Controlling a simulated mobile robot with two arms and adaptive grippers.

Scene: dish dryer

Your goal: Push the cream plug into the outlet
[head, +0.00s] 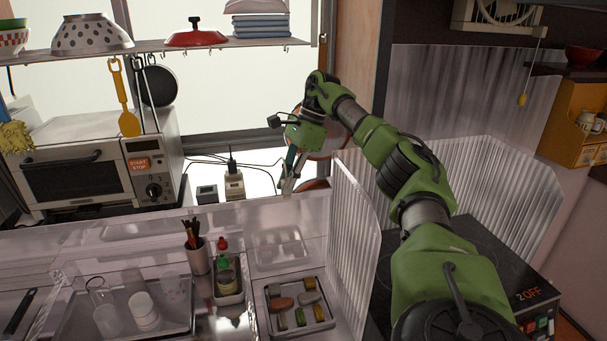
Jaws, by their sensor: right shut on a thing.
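My right arm reaches in from the lower right to the back counter, and its gripper (288,184) points down near the window. The gripper is shut on a small pale thing at its fingertips, which looks like the cream plug; the fingers hide most of it. A cream outlet block (234,187) stands on the counter a little left of the gripper, apart from it. A black plug (232,165) stands upright in the outlet's top. My left gripper is not in view.
Thin black cables (262,164) run behind the outlet. A small dark box (207,194) is left of it, then a toaster oven (96,160). A clear ribbed panel (352,225) stands right of the gripper.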

